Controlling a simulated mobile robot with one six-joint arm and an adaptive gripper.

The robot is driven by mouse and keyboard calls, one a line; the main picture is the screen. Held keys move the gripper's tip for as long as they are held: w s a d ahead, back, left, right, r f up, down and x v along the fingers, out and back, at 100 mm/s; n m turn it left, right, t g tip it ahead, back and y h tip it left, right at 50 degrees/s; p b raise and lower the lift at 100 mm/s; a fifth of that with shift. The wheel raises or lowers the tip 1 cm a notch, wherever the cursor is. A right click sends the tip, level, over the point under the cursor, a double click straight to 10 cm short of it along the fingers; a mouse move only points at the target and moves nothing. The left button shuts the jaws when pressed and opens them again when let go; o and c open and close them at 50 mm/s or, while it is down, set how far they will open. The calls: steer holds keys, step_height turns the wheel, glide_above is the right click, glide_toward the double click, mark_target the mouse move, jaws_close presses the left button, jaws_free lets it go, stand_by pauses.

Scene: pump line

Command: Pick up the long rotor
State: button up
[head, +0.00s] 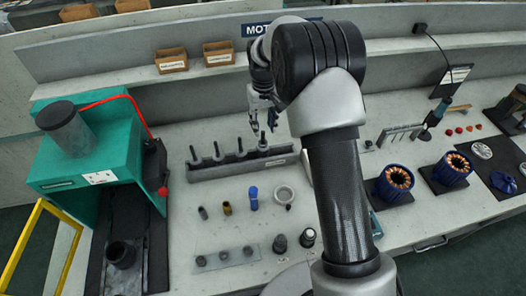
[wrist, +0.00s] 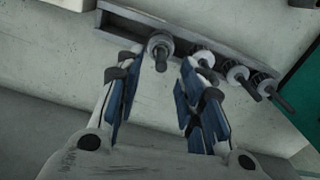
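A dark rack (head: 225,170) holds several upright rotors with thin shafts in a row; it also shows in the wrist view (wrist: 125,22). The rotor at its right end in the head view (head: 262,139) looks the tallest, so it seems to be the long rotor. In the wrist view this end rotor (wrist: 160,47) appears closest to the camera, in line with the gap between my fingertips. My gripper (head: 255,125) is open and empty over that end of the rack; its blue-padded fingers spread wide in the wrist view (wrist: 159,70). I cannot tell its exact height above the shaft.
The other rotors (wrist: 203,60) stand close beside the end one. A teal press (head: 110,150) stands left of the rack. Small parts, including a blue cylinder (head: 253,198) and a grey ring (head: 285,195), stand in front. Blue stators (head: 393,183) are at right.

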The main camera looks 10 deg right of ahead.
mark_target(263, 132)
step_height(263, 132, down, 5)
steer(key=shift+f+b, duration=0.2)
steer(key=shift+b, duration=0.7)
steer(key=shift+c, duration=0.5)
jaws_close()
steer(key=shift+w+r, duration=0.1)
